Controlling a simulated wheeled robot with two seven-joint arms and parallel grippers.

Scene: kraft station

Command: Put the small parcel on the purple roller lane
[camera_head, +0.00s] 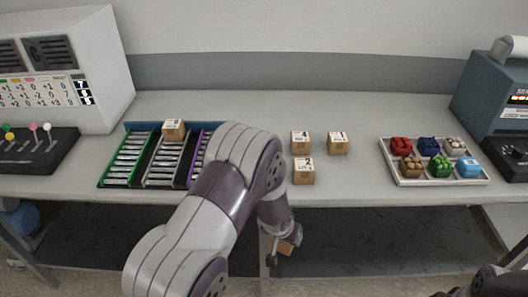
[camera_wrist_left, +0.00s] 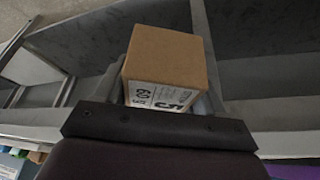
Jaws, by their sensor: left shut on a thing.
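My left gripper (camera_head: 281,255) is shut on a small brown cardboard parcel (camera_head: 290,244), in front of and below the table's front edge. In the left wrist view the parcel (camera_wrist_left: 165,65) sits between the two fingers, with a white label reading 5 on the side towards the camera. The purple roller lane (camera_head: 197,153) is the right one of three lanes on the table. My left arm covers part of it. A purple patch shows at the lower right corner of the left wrist view. My right gripper is out of view.
A parcel (camera_head: 173,128) lies at the far end of the middle lane. The green lane (camera_head: 128,156) is empty. Three parcels (camera_head: 301,141) stand right of my left arm. A tray (camera_head: 436,180) of coloured items is farther right. Machines flank the table.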

